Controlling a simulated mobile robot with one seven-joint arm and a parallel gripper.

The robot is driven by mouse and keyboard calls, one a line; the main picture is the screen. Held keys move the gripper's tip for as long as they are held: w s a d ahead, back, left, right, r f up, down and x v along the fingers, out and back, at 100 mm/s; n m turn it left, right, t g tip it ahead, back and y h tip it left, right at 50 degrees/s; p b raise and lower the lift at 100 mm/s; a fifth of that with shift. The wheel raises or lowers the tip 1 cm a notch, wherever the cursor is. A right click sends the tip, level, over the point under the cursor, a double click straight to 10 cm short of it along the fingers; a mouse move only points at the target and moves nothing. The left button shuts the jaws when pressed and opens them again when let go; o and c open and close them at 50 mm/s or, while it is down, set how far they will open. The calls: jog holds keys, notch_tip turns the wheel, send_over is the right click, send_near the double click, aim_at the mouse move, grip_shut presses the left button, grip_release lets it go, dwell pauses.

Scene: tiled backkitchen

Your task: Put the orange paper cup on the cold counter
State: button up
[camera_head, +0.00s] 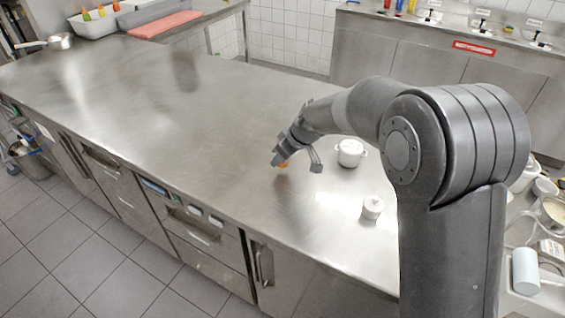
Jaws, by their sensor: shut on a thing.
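The orange paper cup (283,164) shows as a small orange patch under my gripper (294,164). Most of it is hidden behind the fingers. My gripper is shut on it, low over the steel counter (190,120) with drawers and doors along its front. I cannot tell whether the cup's base touches the counter top.
A white lidded pot (351,153) stands just right of my gripper. A small white jar (372,207) stands nearer the front. A red board (165,24) and a white bin (100,22) are at the far left. The counter's left and middle are clear.

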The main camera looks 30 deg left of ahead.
jog(key=shift+f, duration=1.4)
jog(key=shift+f, duration=0.1)
jog(key=o, duration=1)
jog(key=shift+r, duration=0.3)
jog(key=v, duration=1.1)
jog(key=shift+d+r, duration=0.25)
jog(key=shift+d, duration=0.05)
